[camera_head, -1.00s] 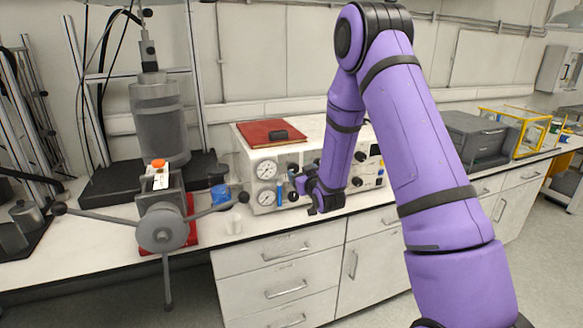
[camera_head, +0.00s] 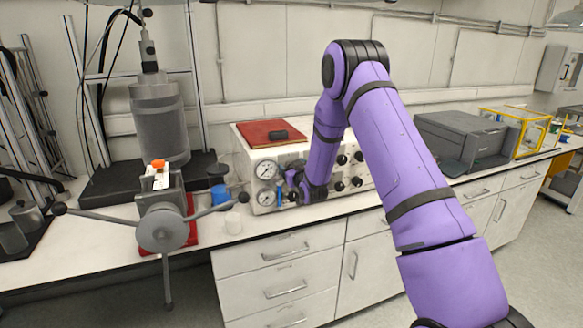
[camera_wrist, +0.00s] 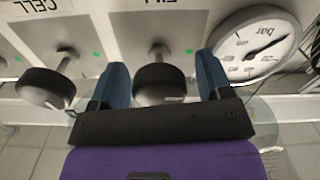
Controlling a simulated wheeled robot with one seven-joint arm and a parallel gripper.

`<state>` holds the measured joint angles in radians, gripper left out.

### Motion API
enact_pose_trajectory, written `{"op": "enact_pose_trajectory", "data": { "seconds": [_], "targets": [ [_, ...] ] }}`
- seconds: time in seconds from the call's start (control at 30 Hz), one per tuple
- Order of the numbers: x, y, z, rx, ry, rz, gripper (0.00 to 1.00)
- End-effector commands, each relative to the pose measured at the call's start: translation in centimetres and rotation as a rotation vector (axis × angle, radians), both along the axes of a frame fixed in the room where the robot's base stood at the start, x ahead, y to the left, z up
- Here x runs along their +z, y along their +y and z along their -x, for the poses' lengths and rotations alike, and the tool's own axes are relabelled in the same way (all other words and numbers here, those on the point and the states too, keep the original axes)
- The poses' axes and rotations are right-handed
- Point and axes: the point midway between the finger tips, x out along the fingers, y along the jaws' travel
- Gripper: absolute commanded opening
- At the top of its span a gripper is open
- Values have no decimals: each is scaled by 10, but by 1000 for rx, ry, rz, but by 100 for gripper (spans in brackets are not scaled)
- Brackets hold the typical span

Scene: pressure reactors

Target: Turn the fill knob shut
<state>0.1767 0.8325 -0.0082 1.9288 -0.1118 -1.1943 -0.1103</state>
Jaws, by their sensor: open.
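The fill knob (camera_wrist: 160,84) is a black knob on a pale panel in the wrist view, below an upside-down, partly cut-off label that seems to read FILL. My gripper (camera_wrist: 162,74) is open, with one blue finger on each side of this knob. I cannot tell whether either finger touches it. The knob by the CELL label (camera_wrist: 46,88) is left of the fingers. In the head view my gripper (camera_head: 293,182) is at the front of the white control box (camera_head: 243,150), right of its gauges, and my arm hides the fill knob.
A pressure gauge marked bar (camera_wrist: 254,46) is close right of the fingers. Two gauges (camera_head: 265,170) show in the head view, with a blue upright piece (camera_head: 279,193) beside them.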

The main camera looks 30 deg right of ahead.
Motion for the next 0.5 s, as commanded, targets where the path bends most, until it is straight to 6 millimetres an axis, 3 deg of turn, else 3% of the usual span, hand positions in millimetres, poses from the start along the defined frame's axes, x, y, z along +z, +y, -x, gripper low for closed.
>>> {"op": "enact_pose_trajectory", "data": {
  "seconds": [0.4,0.5],
  "targets": [
    [0,-1,-8,0,1,0,72],
    [0,-1,-8,0,1,0,49]
  ]
}}
